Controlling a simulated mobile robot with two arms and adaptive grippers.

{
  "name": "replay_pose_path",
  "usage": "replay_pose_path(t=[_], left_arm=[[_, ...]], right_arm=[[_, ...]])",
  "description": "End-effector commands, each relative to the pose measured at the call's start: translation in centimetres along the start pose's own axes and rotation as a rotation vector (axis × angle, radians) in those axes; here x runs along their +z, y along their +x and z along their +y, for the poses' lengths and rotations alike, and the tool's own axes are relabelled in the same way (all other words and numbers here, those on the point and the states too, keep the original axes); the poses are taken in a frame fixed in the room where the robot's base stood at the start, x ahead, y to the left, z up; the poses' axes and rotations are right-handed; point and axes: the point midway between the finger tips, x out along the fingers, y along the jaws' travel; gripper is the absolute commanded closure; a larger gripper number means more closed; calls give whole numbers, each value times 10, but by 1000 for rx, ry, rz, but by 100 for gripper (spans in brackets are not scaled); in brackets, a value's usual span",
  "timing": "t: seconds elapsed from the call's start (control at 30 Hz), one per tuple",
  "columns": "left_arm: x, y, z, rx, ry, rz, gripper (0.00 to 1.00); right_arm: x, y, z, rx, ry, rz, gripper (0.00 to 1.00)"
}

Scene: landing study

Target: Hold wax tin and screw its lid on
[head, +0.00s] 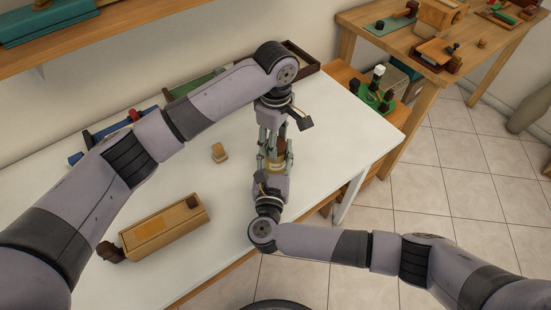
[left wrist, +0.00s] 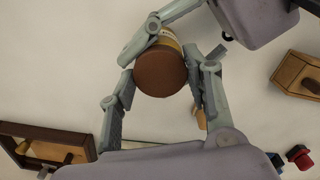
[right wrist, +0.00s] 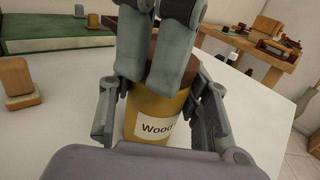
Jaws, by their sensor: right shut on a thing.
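The wax tin (right wrist: 150,113) is yellow with a white label reading "Wood…" and stands upright over the white table. My right gripper (head: 270,172) is shut on its body, with a finger on either side in the right wrist view (right wrist: 162,115). The brown round lid (left wrist: 160,73) is at the top of the tin; whether it is seated or threaded is hidden. My left gripper (head: 275,140) reaches down from above, its fingers apart on both sides of the lid in the left wrist view (left wrist: 163,85). Contact with the lid is not clear.
The white table (head: 340,135) is mostly clear around the tin. A wooden box (head: 165,228) lies front left, a small wooden block (head: 219,152) left of the tin. A dark tray (head: 300,58) and blue tool (head: 110,130) lie along the back. A wooden bench (head: 350,45) stands right.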

Motion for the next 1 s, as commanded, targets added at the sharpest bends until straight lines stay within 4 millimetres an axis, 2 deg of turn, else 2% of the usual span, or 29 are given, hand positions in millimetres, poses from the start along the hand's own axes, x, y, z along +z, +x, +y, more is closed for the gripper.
replay_pose_path(t=[0.23, 0.53, 0.83, 1.0], left_arm=[[0, 0, 0, 0, 0, 0, 37], [0, -2, 0, 1, 0, 0, 36], [1, -37, 1, 2, 1, -1, 36], [0, -45, 0, 0, 0, 0, 36]], right_arm=[[0, 0, 0, 0, 0, 0, 100], [0, 0, 0, 0, 0, 0, 100], [0, 0, 0, 0, 0, 0, 100], [0, 0, 0, 0, 0, 0, 100]])
